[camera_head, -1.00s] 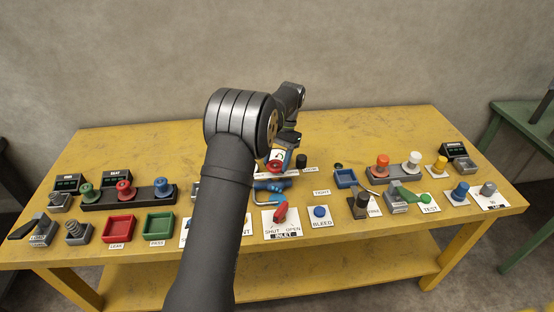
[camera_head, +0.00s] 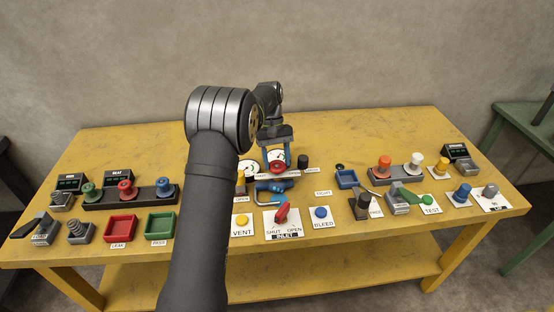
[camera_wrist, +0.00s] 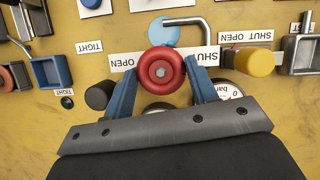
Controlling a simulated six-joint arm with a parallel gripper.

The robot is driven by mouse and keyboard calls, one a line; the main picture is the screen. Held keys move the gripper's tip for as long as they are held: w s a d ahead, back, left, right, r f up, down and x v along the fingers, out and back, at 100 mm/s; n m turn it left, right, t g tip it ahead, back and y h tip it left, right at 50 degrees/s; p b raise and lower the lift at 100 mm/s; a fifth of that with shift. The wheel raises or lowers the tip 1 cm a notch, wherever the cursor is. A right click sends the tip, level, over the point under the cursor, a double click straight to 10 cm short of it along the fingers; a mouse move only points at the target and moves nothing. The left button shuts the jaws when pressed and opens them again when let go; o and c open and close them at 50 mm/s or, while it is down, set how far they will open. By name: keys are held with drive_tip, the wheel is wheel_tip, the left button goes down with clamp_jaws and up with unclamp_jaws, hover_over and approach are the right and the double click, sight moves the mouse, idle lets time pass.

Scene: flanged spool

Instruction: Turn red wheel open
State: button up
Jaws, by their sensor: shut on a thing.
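The red wheel (camera_wrist: 161,71) sits in the middle of the wrist view, with a pale hub at its centre. In the head view the red wheel (camera_head: 277,167) is near the middle of the table, above a blue fitting (camera_head: 271,187). My gripper (camera_wrist: 160,75) has its two blue fingers on either side of the wheel and is shut on it. In the head view my gripper (camera_head: 277,158) comes down onto the wheel from behind. A white SHUT OPEN label (camera_wrist: 128,61) lies beside the wheel, partly covered by it.
A bent metal handle (camera_wrist: 190,22) on a blue disc is close by. A black knob (camera_wrist: 99,96) and yellow knob (camera_wrist: 254,62) flank the fingers. Gauges lie partly hidden under my gripper.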

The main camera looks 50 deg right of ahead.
drive_tip(key=shift+n+h, duration=0.3)
drive_tip(key=shift+n, duration=0.2)
drive_tip(key=o, duration=1)
drive_tip(key=shift+w+r, duration=0.1)
drive_tip(key=v, duration=1.2)
